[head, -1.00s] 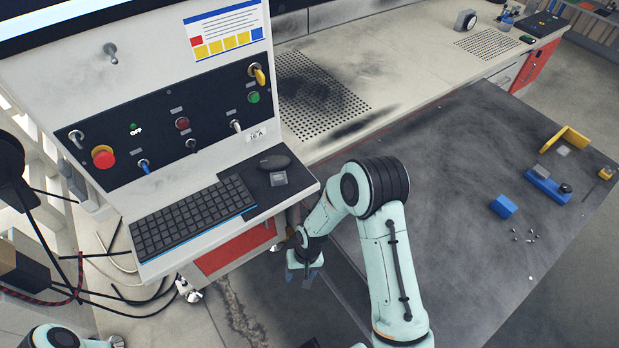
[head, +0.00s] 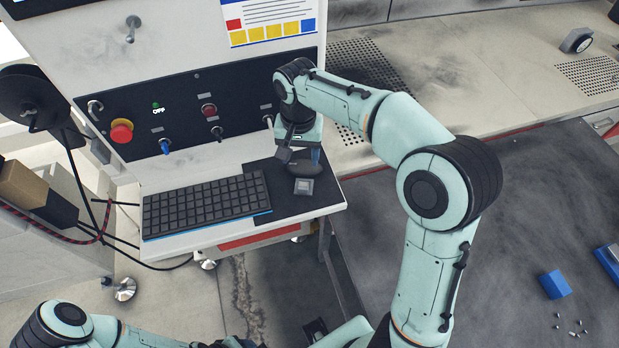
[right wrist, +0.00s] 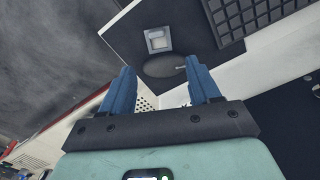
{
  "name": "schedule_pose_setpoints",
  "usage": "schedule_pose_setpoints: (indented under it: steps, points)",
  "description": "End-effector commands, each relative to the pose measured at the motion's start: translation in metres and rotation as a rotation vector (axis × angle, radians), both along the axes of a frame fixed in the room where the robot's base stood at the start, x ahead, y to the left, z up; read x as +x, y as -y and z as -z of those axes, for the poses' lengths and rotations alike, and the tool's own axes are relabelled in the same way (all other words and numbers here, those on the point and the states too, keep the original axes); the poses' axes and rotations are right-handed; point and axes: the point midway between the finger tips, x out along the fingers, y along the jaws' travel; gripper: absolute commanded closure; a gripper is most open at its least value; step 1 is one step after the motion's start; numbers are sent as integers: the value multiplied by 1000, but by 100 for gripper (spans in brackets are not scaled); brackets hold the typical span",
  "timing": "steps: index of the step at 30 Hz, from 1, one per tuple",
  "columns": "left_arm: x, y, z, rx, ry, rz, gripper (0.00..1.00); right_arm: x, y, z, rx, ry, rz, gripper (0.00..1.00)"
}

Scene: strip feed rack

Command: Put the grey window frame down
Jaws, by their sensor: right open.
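The grey window frame (head: 303,187) is a small grey square piece with a paler middle. It lies flat on the black mat (head: 265,205) at the right of the console shelf. It also shows in the right wrist view (right wrist: 158,40), apart from the fingers. My right gripper (head: 299,158) is over the back of the mat, behind the frame and around the dark mouse. In the right wrist view its two blue fingers (right wrist: 162,75) are spread, with nothing held between them. My left arm shows at the bottom left; I cannot make out its gripper.
A black keyboard (head: 205,205) lies left of the mat. The dark mouse (head: 304,168) sits just behind the frame. The switch panel (head: 190,115) rises close behind my gripper. A dark table (head: 500,230) with a blue block (head: 555,284) is at the right.

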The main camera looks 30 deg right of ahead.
Motion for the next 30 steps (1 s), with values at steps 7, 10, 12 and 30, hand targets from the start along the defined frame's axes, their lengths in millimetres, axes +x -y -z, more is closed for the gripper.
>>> schedule_pose_setpoints:
  steps: [7, 10, 12, 30]
  points:
    - [-6, 0, 9, 1, -7, -1, 44, -2, 0, 43, -1, -7, 0, 38]
    - [-7, 0, 12, 0, -9, -1, 44, -2, 0, 61, -1, -6, 0, 38]
    - [-8, 0, 13, 0, -9, -1, 44, -2, 0, 70, -1, -3, 1, 38]
    - [-11, 0, 18, 0, -12, 0, 44, -8, 2, 131, 0, -2, 0, 38]
